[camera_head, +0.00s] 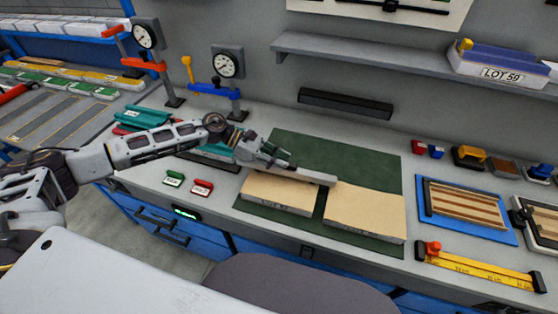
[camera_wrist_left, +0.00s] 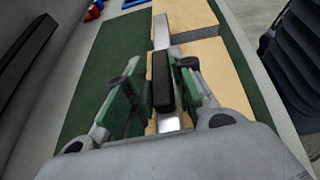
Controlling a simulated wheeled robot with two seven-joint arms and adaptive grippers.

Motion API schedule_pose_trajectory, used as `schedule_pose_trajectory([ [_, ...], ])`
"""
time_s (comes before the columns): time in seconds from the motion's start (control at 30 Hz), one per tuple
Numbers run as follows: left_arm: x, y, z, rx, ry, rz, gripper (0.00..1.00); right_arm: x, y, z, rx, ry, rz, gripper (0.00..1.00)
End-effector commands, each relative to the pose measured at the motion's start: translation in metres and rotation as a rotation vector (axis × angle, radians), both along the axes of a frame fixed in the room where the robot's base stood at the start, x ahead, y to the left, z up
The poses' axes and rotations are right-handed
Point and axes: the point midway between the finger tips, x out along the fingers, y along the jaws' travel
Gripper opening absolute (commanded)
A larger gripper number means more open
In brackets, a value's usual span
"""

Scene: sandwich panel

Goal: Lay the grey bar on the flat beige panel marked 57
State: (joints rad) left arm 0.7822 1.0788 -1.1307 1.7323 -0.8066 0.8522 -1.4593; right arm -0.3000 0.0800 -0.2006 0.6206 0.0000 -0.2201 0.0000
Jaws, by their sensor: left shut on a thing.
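My left gripper (camera_head: 280,160) is shut on the grey bar (camera_head: 312,175), which sticks out to the right from its fingers. In the left wrist view the gripper (camera_wrist_left: 160,82) has green-padded fingers either side of a dark block, with the bar (camera_wrist_left: 161,30) running lengthwise below. Two flat beige panels, a left one (camera_head: 280,195) and a right one (camera_head: 365,213), lie side by side on a green mat (camera_head: 335,150). No 57 is readable on either panel. My right gripper is not in view.
Dial gauges on stands (camera_head: 228,64) rise behind the gripper. Small green (camera_head: 174,178) and red (camera_head: 202,188) tagged blocks sit left of the mat. A blue tray with striped wood (camera_head: 462,208) and a yellow ruler (camera_head: 478,268) lie to the right. The mat's far part is clear.

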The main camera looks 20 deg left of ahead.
Motion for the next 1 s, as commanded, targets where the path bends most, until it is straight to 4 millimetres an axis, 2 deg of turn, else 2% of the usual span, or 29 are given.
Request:
schedule_pose_trajectory([
  [0.63,0.0007,-0.0007,-0.0063,-0.003,-0.003,0.0,0.0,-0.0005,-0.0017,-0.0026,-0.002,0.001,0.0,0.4],
  [0.67,-0.0003,-0.0001,-0.0084,0.0,0.0,0.0,0.28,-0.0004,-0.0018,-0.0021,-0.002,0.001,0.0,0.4],
  [0.8,-0.0002,0.0,-0.008,0.0,0.0,0.0,0.46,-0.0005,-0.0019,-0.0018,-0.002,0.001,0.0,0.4],
  [1.0,-0.0002,0.0,-0.008,0.0,0.0,0.0,0.46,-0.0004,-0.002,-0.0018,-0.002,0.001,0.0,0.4],
])
